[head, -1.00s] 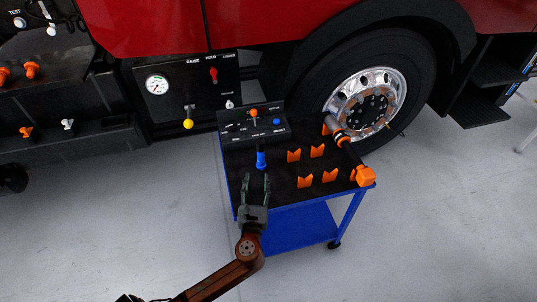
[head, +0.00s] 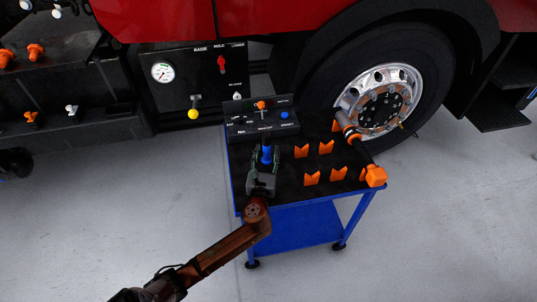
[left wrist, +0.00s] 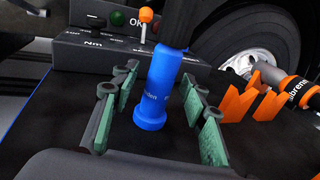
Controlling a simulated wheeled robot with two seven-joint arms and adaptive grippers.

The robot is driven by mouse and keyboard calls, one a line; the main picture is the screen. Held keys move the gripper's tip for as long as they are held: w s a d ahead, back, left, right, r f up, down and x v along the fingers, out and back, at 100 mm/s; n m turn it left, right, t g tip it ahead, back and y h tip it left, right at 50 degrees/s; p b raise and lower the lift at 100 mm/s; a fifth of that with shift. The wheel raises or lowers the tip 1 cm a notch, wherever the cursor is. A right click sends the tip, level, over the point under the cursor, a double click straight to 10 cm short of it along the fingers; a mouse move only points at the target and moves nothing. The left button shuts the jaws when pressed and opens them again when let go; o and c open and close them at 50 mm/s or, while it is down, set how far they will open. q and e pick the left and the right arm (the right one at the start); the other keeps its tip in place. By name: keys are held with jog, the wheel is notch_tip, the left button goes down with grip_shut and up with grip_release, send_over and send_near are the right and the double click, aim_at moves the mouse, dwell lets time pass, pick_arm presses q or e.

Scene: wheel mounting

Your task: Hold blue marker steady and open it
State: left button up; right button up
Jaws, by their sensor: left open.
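The blue marker (head: 267,154) stands upright on the black top of the blue cart (head: 315,200). In the left wrist view the blue marker (left wrist: 157,92) stands between the green-padded fingers of my left gripper (left wrist: 160,112). A gap shows on both sides, so the fingers look apart from it. My left gripper (head: 264,166) is open around the marker in the head view, its arm coming from the lower left. My right gripper is not in view.
A control box (head: 260,120) with an orange-tipped lever stands behind the marker. Orange V-shaped holders (head: 311,178) and an orange-and-black tool (head: 358,148) lie to the right. The truck wheel (head: 380,95) is behind the cart.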

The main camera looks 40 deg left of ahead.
pick_arm(q)
jog(key=shift+w, duration=0.1)
jog(key=shift+c, duration=0.6)
grip_shut()
